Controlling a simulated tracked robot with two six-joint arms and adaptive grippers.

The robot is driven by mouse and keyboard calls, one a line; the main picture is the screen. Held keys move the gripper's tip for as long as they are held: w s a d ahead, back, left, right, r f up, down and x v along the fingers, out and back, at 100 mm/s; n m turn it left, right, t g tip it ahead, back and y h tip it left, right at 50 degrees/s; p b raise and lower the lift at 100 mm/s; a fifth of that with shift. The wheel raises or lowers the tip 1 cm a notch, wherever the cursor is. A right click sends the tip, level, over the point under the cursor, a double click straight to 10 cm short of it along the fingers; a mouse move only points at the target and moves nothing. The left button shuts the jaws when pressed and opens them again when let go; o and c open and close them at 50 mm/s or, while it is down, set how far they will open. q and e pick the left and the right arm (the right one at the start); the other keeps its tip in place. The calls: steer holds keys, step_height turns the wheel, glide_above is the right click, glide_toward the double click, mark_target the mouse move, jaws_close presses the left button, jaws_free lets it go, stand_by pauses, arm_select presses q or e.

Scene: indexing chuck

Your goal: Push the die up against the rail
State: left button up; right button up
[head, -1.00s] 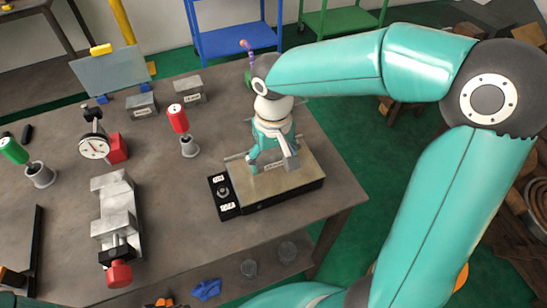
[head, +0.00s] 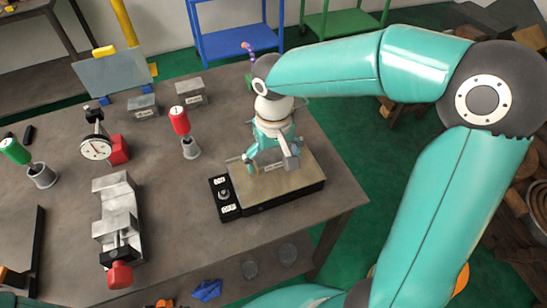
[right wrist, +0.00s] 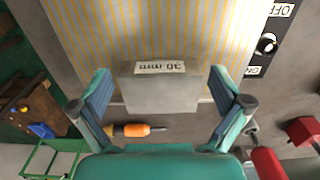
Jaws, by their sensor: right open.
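A grey block labelled 30 mm, which I take as the die (right wrist: 165,88), stands on the yellow-and-grey striped chuck (right wrist: 150,30) near its edge in the right wrist view. My right gripper (right wrist: 165,92) is open, one finger on each side of the block, with gaps showing. In the head view my right gripper (head: 270,165) is low over the back of the chuck (head: 300,184) and mostly hides the block. A pale bar (head: 235,158), probably the rail, shows at the chuck's back left corner. I cannot tell whether the block touches it. My left gripper is not in view.
A switch box (head: 224,198) adjoins the chuck's left side. A red-handled tool (head: 180,121) in a holder, a vise (head: 117,220), a dial gauge (head: 96,148) and two grey blocks (head: 190,92) stand left and behind. Bare bench lies between vise and chuck.

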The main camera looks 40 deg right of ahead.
step_height(320, 180, up, 12)
stand_by(0.6)
